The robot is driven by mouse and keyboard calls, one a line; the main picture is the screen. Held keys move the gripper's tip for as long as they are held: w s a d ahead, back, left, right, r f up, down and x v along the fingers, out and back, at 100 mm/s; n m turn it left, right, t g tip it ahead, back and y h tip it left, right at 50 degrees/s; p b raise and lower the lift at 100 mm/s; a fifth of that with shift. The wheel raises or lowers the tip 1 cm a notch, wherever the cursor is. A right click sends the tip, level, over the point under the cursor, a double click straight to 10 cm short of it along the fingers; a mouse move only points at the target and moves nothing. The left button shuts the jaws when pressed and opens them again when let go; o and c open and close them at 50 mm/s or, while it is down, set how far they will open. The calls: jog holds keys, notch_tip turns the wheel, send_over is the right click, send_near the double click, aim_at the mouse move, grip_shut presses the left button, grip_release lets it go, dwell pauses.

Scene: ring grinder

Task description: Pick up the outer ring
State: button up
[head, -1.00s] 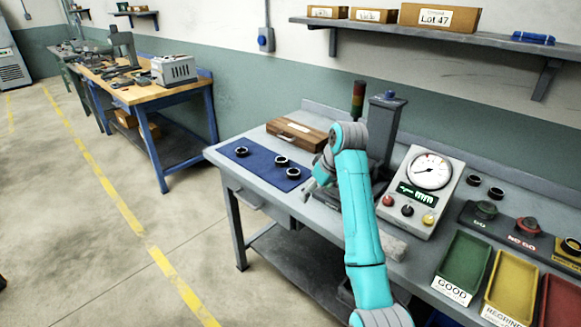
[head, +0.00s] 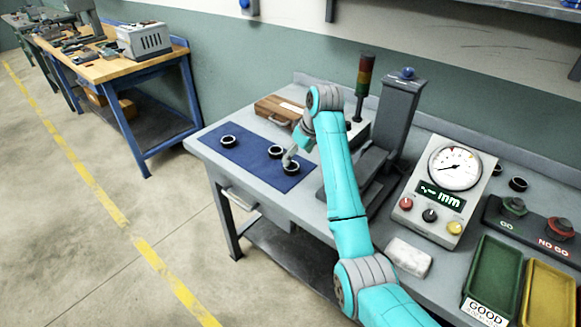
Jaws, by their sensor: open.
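Three dark rings lie on a blue mat (head: 252,173) at the left end of the grey bench. The left ring (head: 228,141) stands apart, the middle ring (head: 275,152) is near the mat's centre, and the right ring (head: 291,169) is nearest to me. The frames do not mark which one is the outer ring. My gripper (head: 289,160) is at the right ring, over or just beside it, with its fingers small in the picture. I cannot tell whether they touch the ring. My turquoise arm reaches in from the right.
A wooden case (head: 279,109) lies behind the mat. A gauge box (head: 446,186) with a dial, a grey post (head: 398,115) and a white block (head: 408,257) stand to the right. Green (head: 492,277) and yellow trays are at the front right. The mat's left part is mostly free.

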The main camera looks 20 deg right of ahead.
aim_at(292, 165)
jog(key=shift+x, duration=3.35)
jog(key=shift+w, duration=0.15)
jog(key=c, duration=1.3)
